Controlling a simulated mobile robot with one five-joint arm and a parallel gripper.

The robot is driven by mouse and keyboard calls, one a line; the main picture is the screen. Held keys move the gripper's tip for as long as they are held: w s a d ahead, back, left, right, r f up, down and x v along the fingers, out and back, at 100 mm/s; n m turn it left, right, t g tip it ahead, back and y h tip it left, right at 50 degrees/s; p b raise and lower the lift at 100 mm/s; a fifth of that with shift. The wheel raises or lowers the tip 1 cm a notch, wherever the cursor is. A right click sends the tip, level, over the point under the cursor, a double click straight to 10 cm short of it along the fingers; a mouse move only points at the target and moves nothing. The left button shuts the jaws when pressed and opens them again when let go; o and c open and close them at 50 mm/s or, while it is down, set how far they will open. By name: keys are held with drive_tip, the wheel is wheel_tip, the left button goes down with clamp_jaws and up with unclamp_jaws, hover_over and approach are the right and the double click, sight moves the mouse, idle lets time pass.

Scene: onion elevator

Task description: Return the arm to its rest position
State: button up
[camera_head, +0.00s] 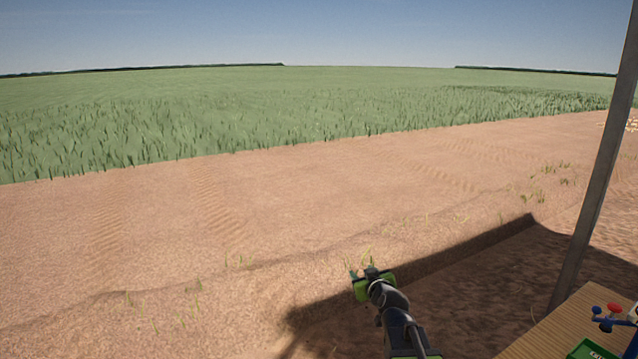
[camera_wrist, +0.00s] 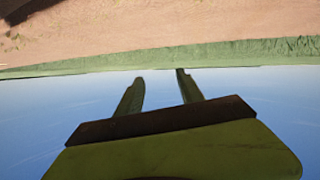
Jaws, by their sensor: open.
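My gripper (camera_head: 362,272) is at the lower middle of the head view, at the end of my arm, which reaches out from the bottom edge over bare soil. In the wrist view my gripper (camera_wrist: 160,86) shows two dark green fingers standing apart with only sky between them. It is open and empty. The wrist picture is upside down, with soil at the top and sky below. Nothing touches the fingers.
A wooden table (camera_head: 545,335) stands at the lower right, with a green tray (camera_head: 592,350) and a red and blue object (camera_head: 605,318) on it. A grey post (camera_head: 600,170) rises beside it. Open soil (camera_head: 250,220) and a green field (camera_head: 250,110) lie ahead.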

drive_tip(key=s+d+f+m+g+h, duration=0.1)
drive_tip(key=s+f+m+g, duration=0.1)
drive_tip(key=s+f+g, duration=0.5)
drive_tip(key=s+d+f+m+g+h, duration=0.1)
drive_tip(key=s+f+g, duration=0.6)
drive_tip(key=s, duration=1.2)
wheel_tip(320, 180, down, 2)
drive_tip(key=shift+s+d+f+m+h, duration=0.1)
drive_tip(key=shift+s+d+m+h, duration=0.15)
drive_tip(key=shift+d+m, duration=0.4)
drive_tip(key=shift+d, duration=0.1)
drive_tip(key=shift+c, duration=0.8)
drive_tip(key=shift+d, duration=0.1)
drive_tip(key=shift+c, duration=0.2)
